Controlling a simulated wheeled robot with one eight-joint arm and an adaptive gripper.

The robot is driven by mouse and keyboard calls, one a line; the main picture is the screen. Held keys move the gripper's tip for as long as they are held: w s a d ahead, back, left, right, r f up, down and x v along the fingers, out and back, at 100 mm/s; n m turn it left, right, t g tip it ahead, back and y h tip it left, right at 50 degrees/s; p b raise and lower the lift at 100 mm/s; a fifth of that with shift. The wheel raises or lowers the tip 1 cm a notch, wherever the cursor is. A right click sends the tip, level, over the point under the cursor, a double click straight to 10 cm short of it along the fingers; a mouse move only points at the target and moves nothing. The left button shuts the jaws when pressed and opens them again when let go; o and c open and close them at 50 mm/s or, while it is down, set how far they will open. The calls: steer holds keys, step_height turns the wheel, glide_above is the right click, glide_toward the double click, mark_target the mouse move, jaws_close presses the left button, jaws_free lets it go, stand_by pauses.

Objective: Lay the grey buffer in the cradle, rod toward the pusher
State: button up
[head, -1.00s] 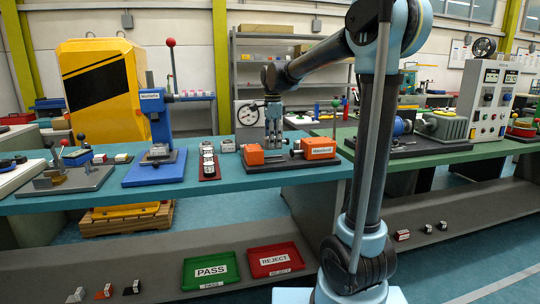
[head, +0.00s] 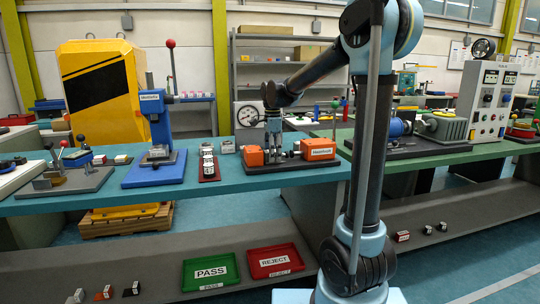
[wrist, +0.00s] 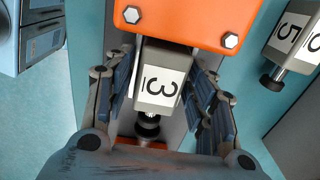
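The grey buffer (wrist: 160,80), labelled 3, lies between the fingers of my gripper (wrist: 165,85) in the wrist view. The fingertips appear to press on both sides. A black tip (wrist: 148,118) shows at its lower end, close to a round metal part near the bottom. An orange block (wrist: 185,20) with two bolts stands at its other end. In the head view my gripper (head: 273,150) is low between the left orange block (head: 252,156) and the labelled right one (head: 318,149). The buffer and cradle are hidden there; I cannot tell whether the buffer rests on the cradle.
Another grey buffer (wrist: 282,58), labelled 5, lies to the right in the wrist view. In the head view, a dark red tray (head: 209,178) with small blocks and a blue press (head: 155,130) stand left of the fixture. Green (head: 210,270) and red (head: 275,260) trays lie below.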

stand_by(0.3)
step_height(320, 180, up, 12)
stand_by(0.6)
steer(key=s+d+f+n+t, duration=0.1)
steer(key=s+d+f+n, duration=0.3)
steer(key=s+d, duration=0.35)
steer(key=s+d+f+n, duration=0.3)
steer(key=s+d+f, duration=0.2)
steer(key=s+d, duration=0.3)
steer(key=s+d+f+n, duration=0.2)
steer(key=s+f+n, duration=0.2)
steer(key=s+f, duration=0.4)
steer(key=s+d+f+n+t, duration=0.1)
steer(key=s+d+f+n, duration=0.2)
steer(key=s+f, duration=0.5)
steer(key=shift+s+f+n, duration=0.2)
steer(key=shift+f+n, duration=0.3)
steer(key=shift+f, duration=0.4)
